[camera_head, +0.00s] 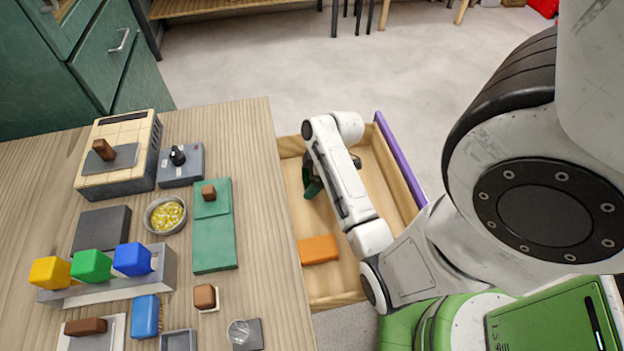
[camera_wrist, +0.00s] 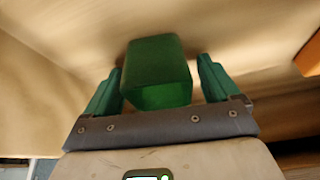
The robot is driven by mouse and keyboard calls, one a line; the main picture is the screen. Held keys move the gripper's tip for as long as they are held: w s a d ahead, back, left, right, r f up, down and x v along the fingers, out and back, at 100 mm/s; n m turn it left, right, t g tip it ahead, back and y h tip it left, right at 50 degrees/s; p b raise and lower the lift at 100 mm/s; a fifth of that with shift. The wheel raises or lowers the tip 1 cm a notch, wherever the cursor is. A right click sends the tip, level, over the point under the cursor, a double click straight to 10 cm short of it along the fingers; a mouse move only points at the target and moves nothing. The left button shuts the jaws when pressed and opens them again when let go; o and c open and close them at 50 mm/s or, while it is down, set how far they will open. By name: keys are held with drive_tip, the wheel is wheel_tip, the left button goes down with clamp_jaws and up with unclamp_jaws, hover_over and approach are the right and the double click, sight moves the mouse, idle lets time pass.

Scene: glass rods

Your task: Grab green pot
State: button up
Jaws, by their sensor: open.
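A green pot (camera_wrist: 155,60) is in the wrist view, between the two green fingers of my gripper (camera_wrist: 159,68). It looks like a tapered, square-sided piece on a light wooden surface. My gripper is open, with a finger on each side of the pot and a narrow gap showing, clearest on the right. In the head view my arm reaches down into an open wooden drawer, and my gripper (camera_head: 314,184) is low inside it, partly hidden by the arm. The pot cannot be told apart from the green fingers there.
An orange block (camera_head: 318,250) lies in the drawer (camera_head: 291,148), nearer me; it also shows in the wrist view (camera_wrist: 309,57). The drawer has a purple edge (camera_head: 400,160) on the right. The wooden table (camera_head: 262,180) on the left holds yellow, green and blue blocks, a bowl (camera_head: 165,215) and several other items.

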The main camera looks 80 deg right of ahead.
drive_tip(key=shift+c, duration=0.5)
drive_tip(key=c, duration=1)
drive_tip(key=shift+r, duration=0.1)
